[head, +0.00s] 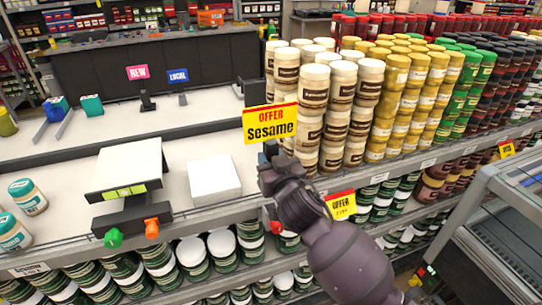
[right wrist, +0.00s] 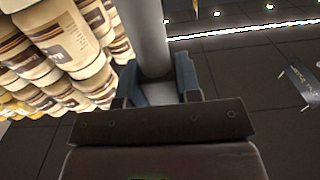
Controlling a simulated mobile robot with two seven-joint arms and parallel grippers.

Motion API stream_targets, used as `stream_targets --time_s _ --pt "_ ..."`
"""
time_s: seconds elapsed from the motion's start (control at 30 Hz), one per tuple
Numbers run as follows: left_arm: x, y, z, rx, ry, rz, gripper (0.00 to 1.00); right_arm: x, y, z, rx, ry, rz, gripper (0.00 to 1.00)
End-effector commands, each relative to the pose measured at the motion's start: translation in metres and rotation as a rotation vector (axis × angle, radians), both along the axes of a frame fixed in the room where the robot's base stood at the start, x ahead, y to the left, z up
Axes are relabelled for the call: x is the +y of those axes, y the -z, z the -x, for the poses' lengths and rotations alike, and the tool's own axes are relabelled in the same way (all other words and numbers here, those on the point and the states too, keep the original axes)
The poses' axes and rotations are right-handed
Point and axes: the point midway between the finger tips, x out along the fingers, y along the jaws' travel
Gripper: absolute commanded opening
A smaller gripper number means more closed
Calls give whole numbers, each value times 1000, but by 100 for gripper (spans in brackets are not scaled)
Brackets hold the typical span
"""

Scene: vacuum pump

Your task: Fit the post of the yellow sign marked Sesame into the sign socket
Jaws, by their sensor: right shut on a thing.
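The yellow sign marked Sesame (head: 270,123), with a red OFFER band on top, is upright above the shelf counter, in front of pale jars. My right gripper (head: 269,155) is just below the sign. In the right wrist view, my right gripper (right wrist: 155,82) is shut on the sign's grey post (right wrist: 146,38). The lower end of the post is hidden. Black upright holders stand on the white counter, one (head: 147,101) near the pink NEW sign and another (head: 250,93) behind the Sesame sign; I cannot tell which is the sign socket. My left gripper is not in view.
A scale (head: 128,168) and a white block (head: 214,180) sit on the counter to the left. Stacked pale jars (head: 313,90) stand close behind and right of the gripper. A grey cart (head: 485,240) stands at the right. The counter's middle is fairly clear.

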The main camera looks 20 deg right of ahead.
Motion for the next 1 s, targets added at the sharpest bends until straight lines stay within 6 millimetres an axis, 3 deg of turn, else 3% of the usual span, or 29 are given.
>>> stream_targets --time_s 0.6,1.0 --pt "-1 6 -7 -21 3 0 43 0 25 0 -1 -1 2 6" --pt "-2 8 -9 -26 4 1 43 0 30 0 0 0 1 6"
